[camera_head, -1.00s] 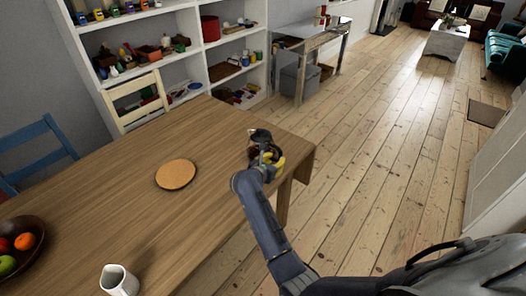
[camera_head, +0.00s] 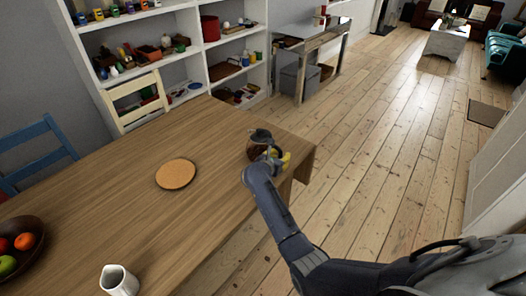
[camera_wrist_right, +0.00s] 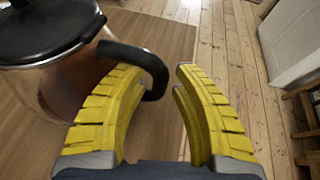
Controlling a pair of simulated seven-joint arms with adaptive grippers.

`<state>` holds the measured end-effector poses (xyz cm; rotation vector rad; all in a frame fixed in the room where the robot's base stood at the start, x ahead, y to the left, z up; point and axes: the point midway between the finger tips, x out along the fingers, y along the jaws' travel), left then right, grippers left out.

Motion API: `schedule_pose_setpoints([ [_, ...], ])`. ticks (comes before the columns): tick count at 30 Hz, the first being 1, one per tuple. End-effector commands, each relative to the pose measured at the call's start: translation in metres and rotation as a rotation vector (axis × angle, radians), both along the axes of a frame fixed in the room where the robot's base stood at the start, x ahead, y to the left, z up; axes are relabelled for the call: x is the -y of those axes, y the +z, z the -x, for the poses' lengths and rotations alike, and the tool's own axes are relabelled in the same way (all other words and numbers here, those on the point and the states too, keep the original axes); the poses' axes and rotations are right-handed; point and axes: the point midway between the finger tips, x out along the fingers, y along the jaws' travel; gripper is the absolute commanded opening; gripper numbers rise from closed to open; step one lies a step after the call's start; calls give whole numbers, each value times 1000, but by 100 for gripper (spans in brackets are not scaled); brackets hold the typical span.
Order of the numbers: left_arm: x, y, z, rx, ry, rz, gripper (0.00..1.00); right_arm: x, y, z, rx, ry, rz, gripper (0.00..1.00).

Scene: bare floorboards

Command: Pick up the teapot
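The teapot (camera_head: 255,151) stands on the far right end of the wooden table (camera_head: 120,205), partly hidden by my right gripper in the head view. It has a clear glass body with dark brown contents, a black lid and a black curved handle. It also shows at the upper left of the right wrist view (camera_wrist_right: 62,82). My right gripper (camera_wrist_right: 150,72) has yellow ridged fingers, spread apart, with the handle's end hanging between them. The left finger overlaps part of the glass body; I cannot tell whether they touch. My left gripper is not in view.
A round cork mat (camera_head: 176,173) lies mid-table. A white jug (camera_head: 119,281) stands near the front edge, and a dark fruit bowl (camera_head: 30,252) is at the left. A cream chair (camera_head: 138,100) and a blue chair (camera_head: 35,150) stand behind.

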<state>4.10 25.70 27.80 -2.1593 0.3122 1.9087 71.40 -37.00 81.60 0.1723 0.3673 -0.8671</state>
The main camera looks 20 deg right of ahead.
Motion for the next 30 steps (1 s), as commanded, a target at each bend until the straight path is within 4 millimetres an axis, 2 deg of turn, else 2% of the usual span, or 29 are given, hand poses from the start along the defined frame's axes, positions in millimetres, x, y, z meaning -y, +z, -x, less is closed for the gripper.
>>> schedule_pose_setpoints([
  [1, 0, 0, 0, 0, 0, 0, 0, 0, 0, 0, 0, 0, 0, 20],
  [6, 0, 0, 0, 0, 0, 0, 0, 0, 0, 0, 0, 0, 0, 0],
  [30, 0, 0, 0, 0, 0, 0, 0, 0, 1, 0, 2, 1, 1, 0],
])
